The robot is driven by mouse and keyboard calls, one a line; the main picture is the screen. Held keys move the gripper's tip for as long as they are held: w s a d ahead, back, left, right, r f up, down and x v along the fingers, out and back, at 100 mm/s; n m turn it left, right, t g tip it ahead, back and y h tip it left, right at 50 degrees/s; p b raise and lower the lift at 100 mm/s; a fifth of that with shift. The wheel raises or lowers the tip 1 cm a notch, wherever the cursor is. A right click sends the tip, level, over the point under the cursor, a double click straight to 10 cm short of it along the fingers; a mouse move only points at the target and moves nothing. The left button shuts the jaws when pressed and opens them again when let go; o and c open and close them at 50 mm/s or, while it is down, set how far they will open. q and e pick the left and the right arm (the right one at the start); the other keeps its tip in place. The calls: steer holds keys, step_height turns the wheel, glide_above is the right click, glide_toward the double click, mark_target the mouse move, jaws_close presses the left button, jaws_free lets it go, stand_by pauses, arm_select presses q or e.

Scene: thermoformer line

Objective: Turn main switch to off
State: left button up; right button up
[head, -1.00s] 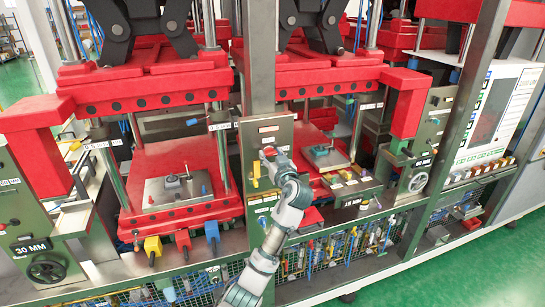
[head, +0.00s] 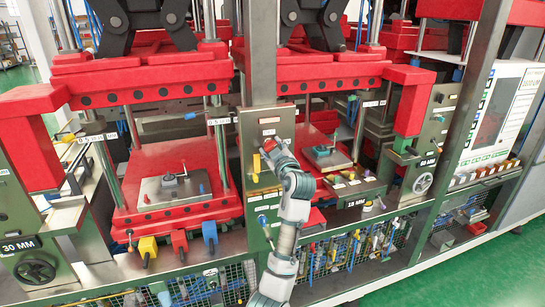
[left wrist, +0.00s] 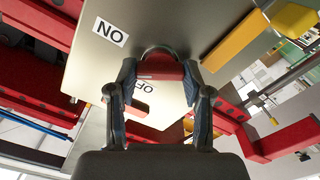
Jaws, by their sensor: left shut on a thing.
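The main switch has a red handle (left wrist: 160,68), seen in the left wrist view between the fingers of my left gripper (left wrist: 160,85). The gripper is shut on it. A white ON label (left wrist: 110,31) and a white OFF label (left wrist: 143,85) show upside down on the panel beside it; the fingers partly cover the OFF label. In the head view my left gripper (head: 270,148) is at the upper part of the grey-green control panel (head: 246,128), with a bit of red at its tip. The handle's exact angle is hard to tell. My right gripper is not in view.
A yellow handle (head: 255,172) is on the same panel just below my gripper; a yellow part (left wrist: 232,38) shows in the left wrist view. Red press platens (head: 150,157) stand on both sides of the panel. A mesh guard (head: 340,262) runs below.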

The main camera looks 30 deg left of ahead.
arm_select(q)
steer(key=n+b, duration=0.1)
steer(key=n, duration=0.3)
steer(key=n+b, duration=0.1)
steer(key=n, duration=0.2)
steer(key=n+b, duration=0.1)
steer(key=n, duration=0.3)
steer(key=shift+w+f+n, duration=0.1)
steer(key=shift+f+n, duration=0.2)
steer(key=shift+f, duration=0.05)
steer(key=shift+r, duration=0.1)
